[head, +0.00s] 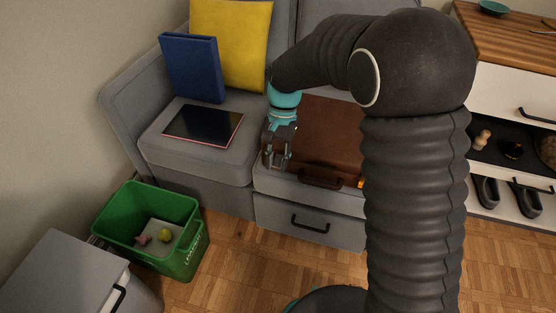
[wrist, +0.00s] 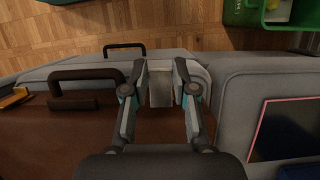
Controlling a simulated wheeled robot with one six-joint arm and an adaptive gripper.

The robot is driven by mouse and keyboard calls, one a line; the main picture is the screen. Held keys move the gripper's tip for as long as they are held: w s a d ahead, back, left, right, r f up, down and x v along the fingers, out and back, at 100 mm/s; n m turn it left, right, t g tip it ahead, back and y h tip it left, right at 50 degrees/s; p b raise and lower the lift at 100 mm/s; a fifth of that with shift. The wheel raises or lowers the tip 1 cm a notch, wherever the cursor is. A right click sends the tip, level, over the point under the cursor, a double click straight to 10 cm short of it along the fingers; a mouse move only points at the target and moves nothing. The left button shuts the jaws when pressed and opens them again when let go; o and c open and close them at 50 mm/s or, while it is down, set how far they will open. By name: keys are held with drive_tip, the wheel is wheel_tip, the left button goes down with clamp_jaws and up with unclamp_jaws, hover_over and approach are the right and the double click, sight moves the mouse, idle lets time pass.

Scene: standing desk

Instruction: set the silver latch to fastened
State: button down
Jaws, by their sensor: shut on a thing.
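The brown case (head: 328,128) lies flat on the grey sofa, with its dark handle (head: 320,181) at the front. My gripper (head: 277,162) points down at the case's front left corner. The fingers are shut on the latch. My gripper hides the latch in the head view, and I cannot tell its exact angle.
A tablet (head: 203,125), a blue binder (head: 192,68) and a yellow cushion (head: 232,45) are on the sofa to the left. A small yellow-orange thing (wrist: 14,97) lies beyond the handle. A green crate (head: 185,259) stands on the floor. A shelf with shoes (head: 487,191) is right.

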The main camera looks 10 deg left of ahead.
sight(276, 168)
drive_tip(key=f+t+b, duration=0.1)
drive_tip(key=t+b, duration=0.1)
drive_tip(key=f+t+b, duration=0.1)
drive_tip(key=t+b, duration=0.1)
drive_tip(key=shift+s+b, duration=0.3)
drive_tip(key=shift+b, duration=0.1)
drive_tip(key=t+b, duration=0.1)
drive_tip(key=b, duration=0.1)
drive_tip(key=f+t+b, duration=0.1)
drive_tip(key=t+b, duration=0.1)
drive_tip(key=b, duration=0.1)
drive_tip(key=shift+f+h, duration=0.15)
drive_tip(key=shift+h, duration=0.15)
drive_tip(key=t+b, duration=0.2)
drive_tip(key=t, duration=0.1)
drive_tip(key=shift+w+f+t, duration=0.2)
drive_tip(key=shift+f+t, duration=0.1)
drive_tip(key=shift+f, duration=0.05)
drive_tip(key=shift+w+f+t+h, duration=0.1)
drive_tip(key=shift+w+f+t, duration=0.1)
drive_tip(key=shift+t, duration=0.5)
drive_tip(key=shift+w+f+t+h, duration=0.1)
drive_tip(key=shift+w+f+t, duration=0.05)
drive_tip(key=shift+t, duration=0.55)
drive_tip(key=shift+w+f+t+h, duration=0.1)
drive_tip(key=shift+w+f+t, duration=0.1)
drive_tip(key=shift+t, duration=0.8)
drive_tip(key=c, duration=0.9)
unclamp_jaws()
